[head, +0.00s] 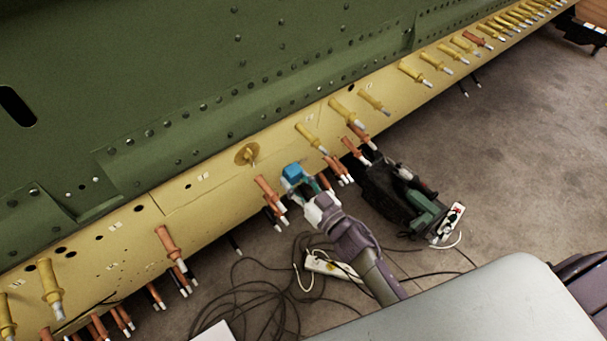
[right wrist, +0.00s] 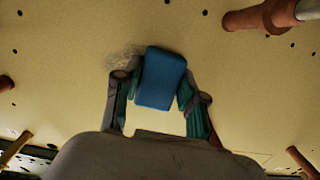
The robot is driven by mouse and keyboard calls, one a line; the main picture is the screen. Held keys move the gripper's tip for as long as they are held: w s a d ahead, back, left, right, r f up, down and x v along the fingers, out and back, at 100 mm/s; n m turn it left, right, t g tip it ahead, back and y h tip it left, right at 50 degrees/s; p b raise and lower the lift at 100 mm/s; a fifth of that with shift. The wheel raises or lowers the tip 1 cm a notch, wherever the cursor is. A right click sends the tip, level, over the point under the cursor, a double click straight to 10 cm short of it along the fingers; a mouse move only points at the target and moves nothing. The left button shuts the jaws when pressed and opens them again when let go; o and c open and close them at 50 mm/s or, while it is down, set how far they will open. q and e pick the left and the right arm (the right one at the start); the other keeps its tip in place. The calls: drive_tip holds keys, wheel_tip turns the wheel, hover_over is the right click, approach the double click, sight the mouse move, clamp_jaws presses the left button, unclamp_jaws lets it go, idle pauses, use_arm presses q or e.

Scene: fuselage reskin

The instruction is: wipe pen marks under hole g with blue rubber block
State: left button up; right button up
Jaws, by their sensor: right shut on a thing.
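My right gripper (head: 299,187) is shut on the blue rubber block (head: 292,171) in front of the yellow skin panel (head: 207,190). In the right wrist view the blue rubber block (right wrist: 160,78) sits between the two fingers of the right gripper (right wrist: 160,92), against or very close to the panel. A greyish smudge of marks (right wrist: 122,58) shows on the panel at the block's upper left, partly hidden by the block and a finger. No letter naming hole g is legible. My left gripper is not in view.
Orange clamp pins (head: 268,190) stick out just left of my right gripper, with more to its right. Yellow pins (head: 310,137) line the panel. A tool bag (head: 388,190), cables (head: 262,300) and a power strip (head: 330,266) lie on the floor below.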

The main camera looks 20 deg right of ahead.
drive_tip(key=shift+s+a+r, duration=0.1)
drive_tip(key=shift+a+r, duration=0.05)
drive_tip(key=shift+a, duration=0.35)
drive_tip(key=f+v, duration=0.1)
drive_tip(key=v, duration=0.5)
drive_tip(key=shift+p, duration=0.35)
drive_tip(key=shift+f, duration=0.1)
drive_tip(key=v, duration=0.2)
drive_tip(key=shift+s+d+f, duration=0.2)
drive_tip(key=shift+s+f, duration=0.05)
drive_tip(key=shift+s, duration=0.1)
idle(0.3)
